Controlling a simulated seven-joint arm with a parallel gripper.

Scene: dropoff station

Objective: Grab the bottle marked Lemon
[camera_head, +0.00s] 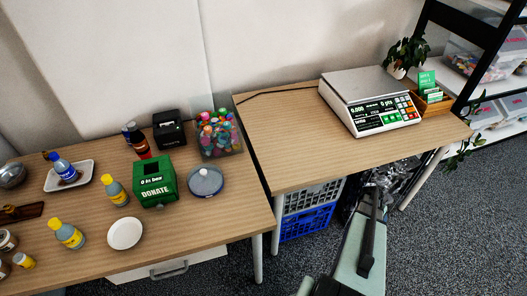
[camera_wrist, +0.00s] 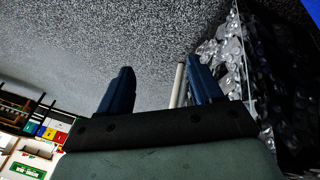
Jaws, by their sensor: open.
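Several bottles stand or lie on the left table (camera_head: 205,225) in the head view. A blue-capped bottle (camera_head: 64,169) is on a white tray (camera_head: 83,179). The labels are too small to read, so I cannot tell which is marked Lemon. My gripper (camera_wrist: 161,90) shows in the wrist view with its two blue fingers apart and nothing between them. It is away from the bottles, over the floor.
A green donation box (camera_head: 155,182), a round grey-topped container (camera_head: 206,180), a white plate (camera_head: 125,233), a black device (camera_head: 168,129) and a jar of colourful items (camera_head: 217,134) crowd the left table. A scale (camera_head: 368,101) stands on the right table. Crates (camera_head: 306,222) sit below it.

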